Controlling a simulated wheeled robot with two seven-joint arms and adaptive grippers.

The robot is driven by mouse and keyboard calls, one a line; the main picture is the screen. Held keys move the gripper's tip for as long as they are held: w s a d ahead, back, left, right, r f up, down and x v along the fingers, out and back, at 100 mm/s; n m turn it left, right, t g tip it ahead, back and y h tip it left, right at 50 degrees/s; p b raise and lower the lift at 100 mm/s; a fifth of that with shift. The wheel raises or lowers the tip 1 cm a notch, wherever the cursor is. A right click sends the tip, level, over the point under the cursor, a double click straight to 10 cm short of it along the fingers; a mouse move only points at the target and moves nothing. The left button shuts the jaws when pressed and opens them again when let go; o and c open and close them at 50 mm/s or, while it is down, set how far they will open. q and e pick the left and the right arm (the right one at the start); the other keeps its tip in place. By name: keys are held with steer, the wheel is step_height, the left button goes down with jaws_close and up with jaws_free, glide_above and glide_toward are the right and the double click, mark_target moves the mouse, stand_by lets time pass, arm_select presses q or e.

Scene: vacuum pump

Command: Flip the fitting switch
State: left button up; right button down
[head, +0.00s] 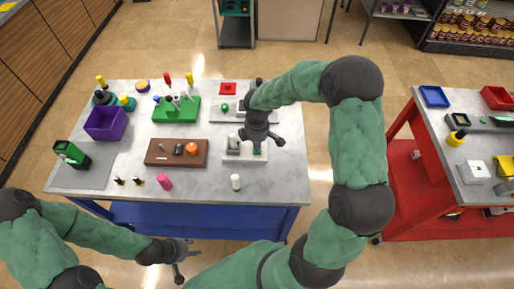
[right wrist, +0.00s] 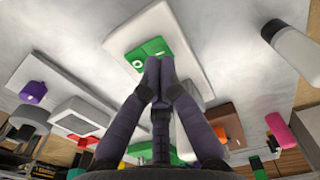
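The fitting switch is a green rocker with white marks (right wrist: 150,52) on a white base plate (right wrist: 190,50) in the right wrist view. In the head view the base plate (head: 232,157) lies at the right part of the grey table, mostly under my right gripper. My right gripper (right wrist: 158,66) points down at the switch with its fingertips together, at or just above the near edge of the green rocker; contact is not clear. It also shows in the head view (head: 257,142). My left gripper (head: 180,262) hangs low in front of the table, away from everything; its fingers are unclear.
A brown block (head: 160,153) with small parts lies left of the plate. A green rack (head: 165,112) and purple bin (head: 103,124) stand further left. A red table (head: 404,172) is at the right.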

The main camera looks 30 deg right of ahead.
steer(key=shift+f+b, duration=0.8)
steer(key=shift+f, duration=0.35)
stand_by(1.2)
steer(key=shift+r+p, duration=2.75)
steer(key=shift+r, duration=0.8)
